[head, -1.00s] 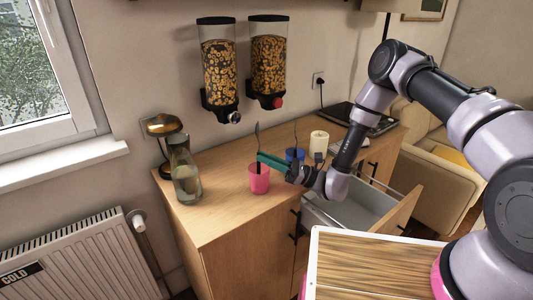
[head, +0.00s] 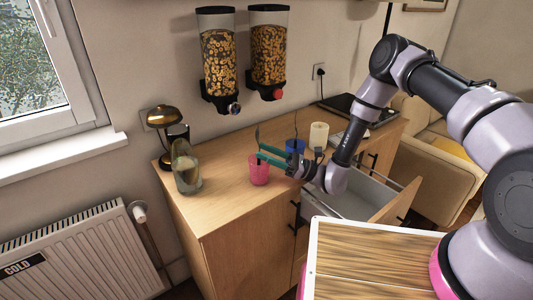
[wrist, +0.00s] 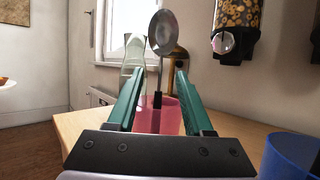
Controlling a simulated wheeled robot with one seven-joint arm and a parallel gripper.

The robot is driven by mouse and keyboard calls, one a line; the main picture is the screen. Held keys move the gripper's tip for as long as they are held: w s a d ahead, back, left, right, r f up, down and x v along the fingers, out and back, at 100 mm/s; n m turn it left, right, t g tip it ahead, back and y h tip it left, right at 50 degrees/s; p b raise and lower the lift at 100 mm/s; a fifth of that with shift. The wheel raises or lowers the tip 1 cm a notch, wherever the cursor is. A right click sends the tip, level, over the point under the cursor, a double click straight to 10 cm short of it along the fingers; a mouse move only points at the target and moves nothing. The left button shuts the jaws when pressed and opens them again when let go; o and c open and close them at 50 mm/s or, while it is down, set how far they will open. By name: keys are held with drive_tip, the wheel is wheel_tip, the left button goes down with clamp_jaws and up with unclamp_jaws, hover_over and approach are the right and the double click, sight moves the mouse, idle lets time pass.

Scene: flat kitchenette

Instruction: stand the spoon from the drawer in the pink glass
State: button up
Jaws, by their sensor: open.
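The pink glass (head: 259,172) stands upright on the wooden counter and also shows in the wrist view (wrist: 170,116). The spoon (head: 257,138) stands in it, bowl up and handle down inside the glass. In the wrist view the spoon's bowl (wrist: 162,32) rises above the rim between my fingers. My gripper (head: 272,154) has green fingers and is open, just right of the glass at about rim height. In the wrist view its fingers (wrist: 158,92) are spread to either side of the spoon, apart from it. The drawer (head: 358,198) is open; its inside is partly hidden by my arm.
A blue glass (head: 295,147) with a dark utensil stands right of the pink glass, close to my gripper. A glass bottle (head: 186,172) and a brass lamp (head: 164,120) stand left. A pale candle (head: 319,136) is behind. Two cereal dispensers (head: 219,60) hang above.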

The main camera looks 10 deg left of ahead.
drive_tip(key=v, duration=1)
drive_tip(key=shift+d+f, duration=0.2)
drive_tip(key=shift+d, duration=0.15)
drive_tip(key=shift+w+r+n+g, duration=0.1)
drive_tip(key=shift+r+n+g, duration=0.2)
drive_tip(key=shift+r+g, duration=0.15)
drive_tip(key=s+d+r+n+g+h, duration=0.2)
drive_tip(key=d+r+n+h, duration=0.35)
drive_tip(key=r, duration=0.45)
drive_tip(key=s+d+r+n+g+h, duration=0.1)
drive_tip(key=d+r+n+g+h, duration=0.4)
drive_tip(key=r, duration=0.6)
drive_tip(key=s+d+r+n+t+h, duration=0.1)
drive_tip(key=s+d+r+t+h, duration=0.4)
drive_tip(key=d+r+t, duration=0.3)
drive_tip(key=s+d+r+n+t+h, duration=0.1)
drive_tip(key=s+d+r+t+h, duration=0.4)
drive_tip(key=d+r+t, duration=0.3)
drive_tip(key=d+r, duration=0.3)
drive_tip(key=shift+r+t, duration=0.3)
drive_tip(key=shift+t, duration=0.05)
drive_tip(key=shift+s+d, duration=0.1)
